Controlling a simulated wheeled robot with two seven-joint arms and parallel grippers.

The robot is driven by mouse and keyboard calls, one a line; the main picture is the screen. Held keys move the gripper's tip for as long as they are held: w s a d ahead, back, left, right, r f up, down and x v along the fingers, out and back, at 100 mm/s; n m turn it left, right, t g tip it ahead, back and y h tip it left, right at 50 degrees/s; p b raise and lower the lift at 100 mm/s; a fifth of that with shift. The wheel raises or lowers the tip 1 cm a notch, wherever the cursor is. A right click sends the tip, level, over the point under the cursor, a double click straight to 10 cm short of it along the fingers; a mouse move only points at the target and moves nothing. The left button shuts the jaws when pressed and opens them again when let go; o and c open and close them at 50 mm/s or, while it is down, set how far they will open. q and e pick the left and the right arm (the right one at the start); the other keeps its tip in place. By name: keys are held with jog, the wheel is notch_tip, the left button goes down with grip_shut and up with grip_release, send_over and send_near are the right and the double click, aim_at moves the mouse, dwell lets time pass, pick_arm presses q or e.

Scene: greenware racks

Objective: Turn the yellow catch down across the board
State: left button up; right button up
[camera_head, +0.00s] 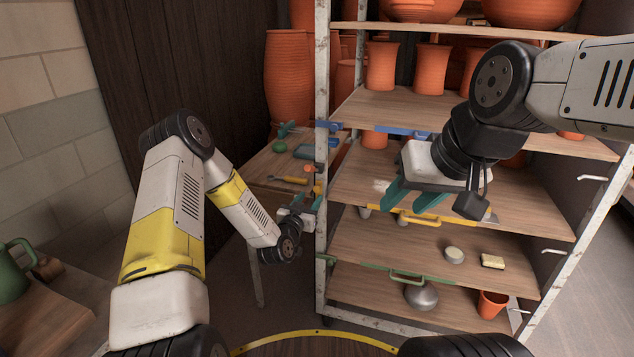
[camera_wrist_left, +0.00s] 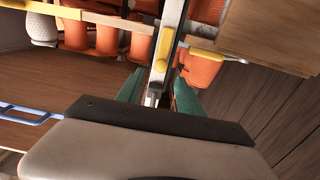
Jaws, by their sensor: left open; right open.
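The yellow catch (camera_wrist_left: 163,50) shows in the left wrist view as a short bar lying along the metal post, just beyond my fingertips. In the head view I cannot make it out near my left gripper. My left gripper (camera_head: 305,207) is open at the rack's front left post; in the left wrist view its teal fingers (camera_wrist_left: 158,94) stand either side of the post, apart from the catch. The board with the yellow handle (camera_head: 418,220) is on the rack's middle level. My right gripper (camera_head: 413,198) is open and empty in front of that board.
The rack's left post (camera_head: 321,180) stands close to my left gripper. A blue-handled board (camera_head: 410,132) is above and a green-handled board (camera_head: 345,267) below. A side table (camera_head: 258,170) with tools stands behind my left forearm. Terracotta pots (camera_head: 432,70) fill the upper shelves.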

aim_at(316, 189)
pick_arm(q)
jog(key=shift+x, duration=3.9)
jog(key=shift+f, duration=0.1)
grip_shut()
